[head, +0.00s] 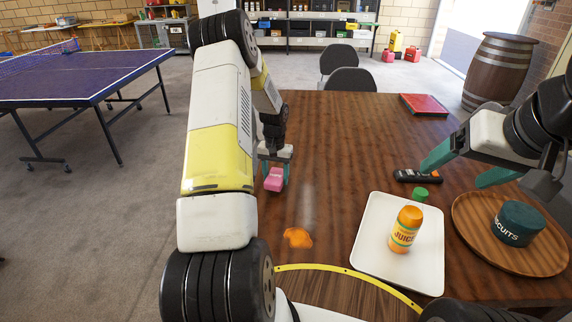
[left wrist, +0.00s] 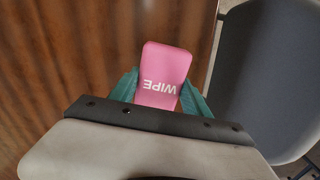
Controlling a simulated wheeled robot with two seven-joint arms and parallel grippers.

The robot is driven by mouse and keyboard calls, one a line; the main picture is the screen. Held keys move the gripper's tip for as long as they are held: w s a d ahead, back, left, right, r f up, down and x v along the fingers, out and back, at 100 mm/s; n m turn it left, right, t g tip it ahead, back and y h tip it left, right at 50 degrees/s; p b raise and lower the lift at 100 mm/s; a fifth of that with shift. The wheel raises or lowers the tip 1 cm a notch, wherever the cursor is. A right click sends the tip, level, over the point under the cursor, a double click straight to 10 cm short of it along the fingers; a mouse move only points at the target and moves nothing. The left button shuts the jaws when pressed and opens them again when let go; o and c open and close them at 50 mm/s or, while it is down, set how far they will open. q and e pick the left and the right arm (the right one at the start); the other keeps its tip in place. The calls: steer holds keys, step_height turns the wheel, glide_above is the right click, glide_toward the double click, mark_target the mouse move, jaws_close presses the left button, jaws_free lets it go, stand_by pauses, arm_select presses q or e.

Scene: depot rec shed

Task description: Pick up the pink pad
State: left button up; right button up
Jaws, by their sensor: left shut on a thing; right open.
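The pink pad (head: 274,181), marked "WIPE" in the left wrist view (left wrist: 163,75), is between the teal fingers of my left gripper (head: 273,172). My left gripper is shut on it, with one finger on each side. The pad is over the left part of the wooden table (head: 335,130). I cannot tell for certain how far it is above the top.
An orange spill (head: 297,237) lies on the table. A white tray (head: 372,262) holds an orange juice bottle (head: 405,230); a green cap (head: 420,194) is at its far edge. A round wooden tray (head: 470,215) holds a biscuits tin (head: 518,222). A red book (head: 424,104) lies at the far right.

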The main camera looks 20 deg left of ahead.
arm_select(q)
steer(key=s+d, duration=0.2)
steer(key=d, duration=0.1)
steer(key=s+d+r, duration=0.1)
steer(key=s+d, duration=0.1)
steer(key=d, duration=0.2)
steer(key=s+d, duration=0.2)
steer(key=d, duration=0.2)
steer(key=shift+s+d+r, duration=0.15)
steer(key=shift+s+d, duration=0.1)
steer(key=shift+s, duration=0.1)
steer(key=o, duration=0.5)
steer(key=c, duration=0.3)
steer(key=shift+c, duration=0.3)
